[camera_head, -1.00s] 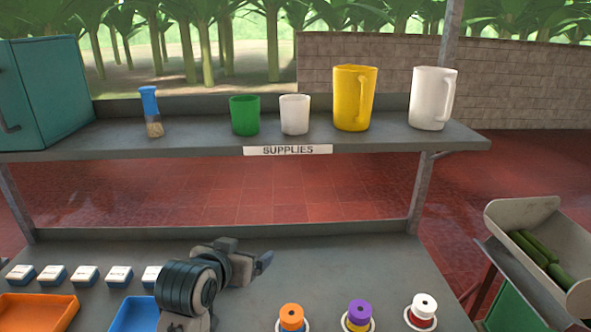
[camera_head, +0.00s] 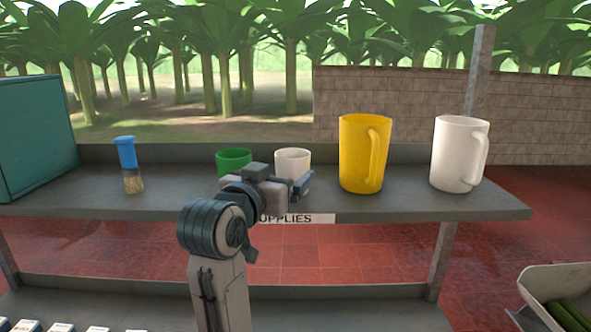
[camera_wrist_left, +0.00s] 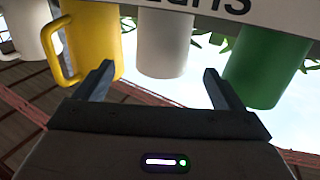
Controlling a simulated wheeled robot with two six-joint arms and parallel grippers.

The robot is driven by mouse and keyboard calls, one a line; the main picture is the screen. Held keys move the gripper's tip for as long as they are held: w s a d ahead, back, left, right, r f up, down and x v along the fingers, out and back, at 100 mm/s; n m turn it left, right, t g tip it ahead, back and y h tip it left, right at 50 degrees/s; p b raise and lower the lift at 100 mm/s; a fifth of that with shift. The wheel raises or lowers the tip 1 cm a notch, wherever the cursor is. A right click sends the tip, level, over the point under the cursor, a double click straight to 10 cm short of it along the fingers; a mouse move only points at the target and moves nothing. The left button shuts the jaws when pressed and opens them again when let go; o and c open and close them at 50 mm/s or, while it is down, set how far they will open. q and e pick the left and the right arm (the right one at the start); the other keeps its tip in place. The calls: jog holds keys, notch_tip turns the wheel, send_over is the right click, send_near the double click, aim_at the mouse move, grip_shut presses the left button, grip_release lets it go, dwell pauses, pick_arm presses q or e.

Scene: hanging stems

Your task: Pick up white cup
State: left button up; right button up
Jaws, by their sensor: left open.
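The white cup (camera_head: 292,158) stands on the supplies shelf between a green cup (camera_head: 233,157) and a yellow pitcher (camera_head: 362,150). My left gripper (camera_head: 303,186) is in front of the shelf, and its wrist hides the lower part of the white cup and much of the green one. In the left wrist view, which is upside down, the white cup (camera_wrist_left: 165,42) appears between and beyond the two spread fingers of the left gripper (camera_wrist_left: 160,82). The gripper is open with nothing between the fingers. My right gripper is not in view.
The shelf (camera_head: 420,203) has a front label (camera_head: 300,219). A white pitcher (camera_head: 456,153) stands at right, a blue-handled brush (camera_head: 129,165) at left, and a teal box (camera_head: 35,140) at the far left. Yellow and green neighbours stand close on both sides of the white cup.

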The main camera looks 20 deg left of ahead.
aim_at(285, 162)
pick_arm(q)
jog(key=shift+w+d+r, duration=0.1)
jog(key=shift+w+r, duration=0.1)
jog(key=shift+w, duration=0.5)
jog(key=shift+w+p, duration=0.35)
jog(key=shift+p, duration=0.05)
jog(key=w+p, duration=0.1)
jog(key=w, duration=0.1)
jog(key=w+p, duration=0.2)
jog(key=shift+w+d+r, duration=0.1)
jog(key=shift+r, duration=0.3)
jog(key=shift+w+p, duration=0.3)
jog(key=shift+w, duration=0.05)
jog(key=shift+w+f, duration=0.1)
jog(key=shift+w, duration=0.1)
jog(key=shift+d+f, duration=0.1)
jog(key=shift+c, duration=0.7)
jog(key=c, duration=0.7)
jog(key=shift+c, duration=1.1)
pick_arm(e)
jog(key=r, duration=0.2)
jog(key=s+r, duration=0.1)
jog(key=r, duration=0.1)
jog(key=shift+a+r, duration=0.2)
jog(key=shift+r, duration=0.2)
